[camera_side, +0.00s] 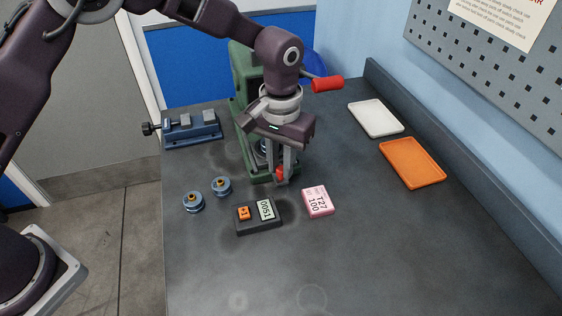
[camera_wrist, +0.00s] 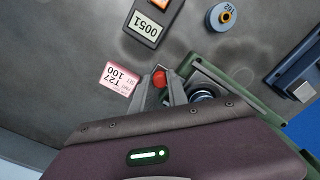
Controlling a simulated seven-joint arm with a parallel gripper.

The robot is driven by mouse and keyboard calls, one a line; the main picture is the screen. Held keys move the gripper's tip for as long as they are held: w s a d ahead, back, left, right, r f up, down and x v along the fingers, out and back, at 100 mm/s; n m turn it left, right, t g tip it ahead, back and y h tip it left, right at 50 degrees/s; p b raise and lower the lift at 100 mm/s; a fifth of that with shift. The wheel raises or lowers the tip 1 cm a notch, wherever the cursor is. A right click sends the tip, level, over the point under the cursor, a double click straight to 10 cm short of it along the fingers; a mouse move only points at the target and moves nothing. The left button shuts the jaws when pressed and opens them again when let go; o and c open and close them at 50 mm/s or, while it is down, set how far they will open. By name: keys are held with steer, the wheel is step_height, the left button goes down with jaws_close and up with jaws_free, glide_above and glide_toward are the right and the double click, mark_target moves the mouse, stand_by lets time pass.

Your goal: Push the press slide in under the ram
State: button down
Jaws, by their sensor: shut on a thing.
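The green press (camera_side: 243,85) stands at the back of the bench, with a red-ended lever (camera_side: 326,84) out to its right. The slide's red knob (camera_side: 281,174) is at the front of the press base. My gripper (camera_side: 282,180) points down and is shut on the red knob, which also shows between the fingers in the wrist view (camera_wrist: 159,77). A round dark part with a pale ring (camera_wrist: 203,95) lies beside the fingers at the press. My arm hides the ram and much of the slide, so I cannot tell how far in the slide is.
A black meter box (camera_side: 259,217) reading 0051 and a pink block (camera_side: 318,201) lie in front. Two blue round pieces (camera_side: 193,202) stand left of them. A blue vise (camera_side: 192,130) sits at the back left. White (camera_side: 376,118) and orange (camera_side: 413,163) trays lie right. The front bench is clear.

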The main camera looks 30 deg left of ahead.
stand_by(0.4)
steer(key=w+a, duration=0.5)
steer(key=c, duration=1.3)
jaws_free()
step_height(320, 180, up, 7)
steer(key=shift+r, duration=0.1)
steer(key=shift+s, duration=0.1)
